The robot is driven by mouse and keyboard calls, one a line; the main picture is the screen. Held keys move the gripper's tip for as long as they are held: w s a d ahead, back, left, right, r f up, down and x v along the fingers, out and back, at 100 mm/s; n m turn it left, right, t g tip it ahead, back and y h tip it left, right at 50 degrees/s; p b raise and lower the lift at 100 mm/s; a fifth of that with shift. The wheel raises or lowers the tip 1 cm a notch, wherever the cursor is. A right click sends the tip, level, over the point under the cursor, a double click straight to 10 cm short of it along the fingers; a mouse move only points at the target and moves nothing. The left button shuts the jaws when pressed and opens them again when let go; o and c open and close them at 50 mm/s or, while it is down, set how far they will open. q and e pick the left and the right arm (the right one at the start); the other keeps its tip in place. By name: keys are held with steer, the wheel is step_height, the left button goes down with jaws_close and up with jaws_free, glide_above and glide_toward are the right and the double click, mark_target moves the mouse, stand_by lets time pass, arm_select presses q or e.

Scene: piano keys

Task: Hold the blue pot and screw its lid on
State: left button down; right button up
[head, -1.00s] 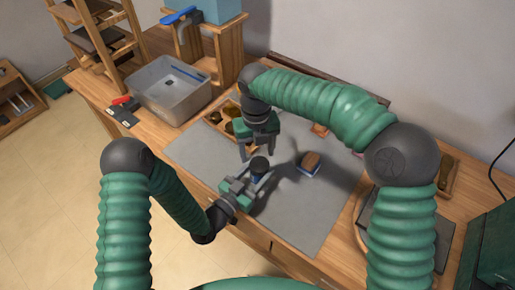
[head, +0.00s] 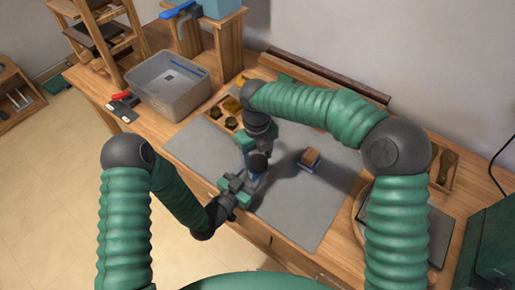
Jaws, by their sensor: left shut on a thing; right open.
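The small blue pot (head: 256,177) stands near the front of the grey mat, with a dark round lid (head: 259,162) on top. I cannot tell how tightly the lid sits. My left gripper (head: 248,186) is shut on the pot from the front left. My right gripper (head: 253,163) points down over the pot from above, open, with its fingers down near the lid. The fingers partly hide the lid, and I cannot tell whether they touch it.
A wooden block with a blue base (head: 311,159) lies to the right on the grey mat (head: 300,215). A wooden tray (head: 207,112) with several dark round pieces is behind. A grey bin (head: 168,88) stands at the back left. The mat's front right is clear.

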arm_select(q)
steer(key=shift+d+r+h, duration=0.3)
steer(key=shift+d+r, duration=0.05)
steer(key=shift+r, duration=0.5)
arm_select(e)
steer(key=shift+s+d+f, duration=0.1)
steer(key=shift+s+f, duration=0.05)
steer(key=shift+f, duration=0.45)
steer(key=shift+s+d+f, duration=0.1)
steer(key=shift+f, duration=0.45)
arm_select(q)
steer(key=shift+w+f, duration=0.15)
steer(key=shift+f, duration=0.05)
arm_select(e)
steer(key=shift+w+a, duration=0.1)
steer(key=shift+w, duration=0.05)
arm_select(q)
steer(key=shift+a, duration=0.1)
arm_select(e)
steer(key=shift+c, duration=0.5)
arm_select(q)
steer(key=shift+f, duration=0.1)
arm_select(e)
steer(key=shift+a+r, duration=0.15)
steer(key=shift+a, duration=0.05)
steer(key=c, duration=1)
steer(key=o, duration=1.2)
steer(key=shift+o, duration=1)
steer(key=shift+d, duration=0.1)
